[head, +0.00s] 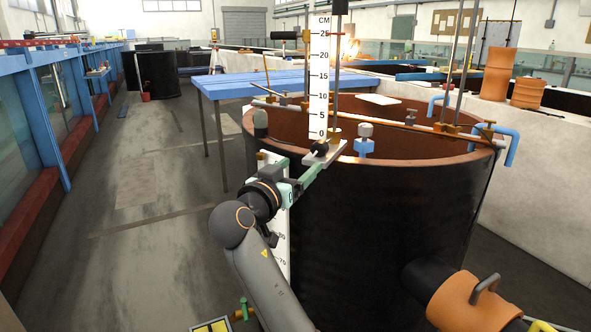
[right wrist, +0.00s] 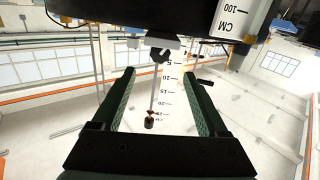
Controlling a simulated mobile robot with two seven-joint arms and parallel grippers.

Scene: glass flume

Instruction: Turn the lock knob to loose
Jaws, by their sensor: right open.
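A small dark knob, which looks like the lock knob (head: 321,148), sits at the foot of the white centimetre scale (head: 319,80) on the tank rim. It also shows as a black piece just beyond the fingertips in the right wrist view (right wrist: 160,55). My right gripper (head: 325,161) reaches up to the rim at this knob. In the right wrist view its two green fingers (right wrist: 158,76) are apart, with nothing clamped between them. I cannot tell whether the fingers touch the knob or which way it is turned. My left gripper is out of view.
The large black tank (head: 375,225) with a brown rim stands in front of me. A second scale hangs on its side behind my arm. A light blue fitting (head: 364,147) and brass clamps are near the rim.

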